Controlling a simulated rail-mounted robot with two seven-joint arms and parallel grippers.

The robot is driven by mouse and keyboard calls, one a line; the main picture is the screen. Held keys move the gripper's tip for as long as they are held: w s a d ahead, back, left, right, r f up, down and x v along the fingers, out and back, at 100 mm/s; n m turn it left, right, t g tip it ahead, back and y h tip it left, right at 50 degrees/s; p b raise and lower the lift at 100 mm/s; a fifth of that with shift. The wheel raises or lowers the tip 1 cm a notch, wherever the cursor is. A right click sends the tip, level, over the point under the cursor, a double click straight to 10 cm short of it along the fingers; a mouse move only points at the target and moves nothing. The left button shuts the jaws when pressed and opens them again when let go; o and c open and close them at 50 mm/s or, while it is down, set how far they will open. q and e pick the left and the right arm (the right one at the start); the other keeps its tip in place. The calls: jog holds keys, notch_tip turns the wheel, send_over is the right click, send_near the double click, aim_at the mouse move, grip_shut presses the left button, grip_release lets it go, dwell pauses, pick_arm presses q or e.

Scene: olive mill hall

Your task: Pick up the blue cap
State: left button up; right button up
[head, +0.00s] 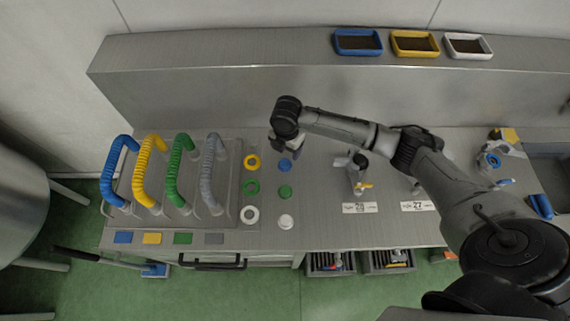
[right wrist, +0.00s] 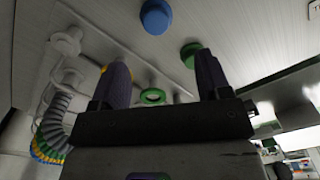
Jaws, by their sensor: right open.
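The blue cap (head: 285,165) lies flat on the steel worktop, at the back of a short column of caps. It also shows in the right wrist view (right wrist: 156,16), ahead of my fingertips and roughly between their lines. My right gripper (head: 291,146) is just behind the cap in the head view, above the worktop and apart from it. Its two dark fingers (right wrist: 160,62) are spread with nothing between them. My left gripper is in neither view.
In the same column are a green cap (head: 285,191) and a white cap (head: 286,221). To their left are yellow (head: 251,162), green (head: 251,187) and white (head: 250,214) rings. Coloured hoses (head: 180,170) stand further left. A metal fitting (head: 357,180) stands to the right.

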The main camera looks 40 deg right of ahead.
aim_at(285, 162)
jog(key=shift+w+f+b, duration=0.15)
jog(key=shift+f, duration=2.4)
jog(key=shift+w+f+b, duration=0.15)
jog(key=shift+f, duration=2.35)
jog(key=c, duration=1)
jog(key=shift+r, duration=0.1)
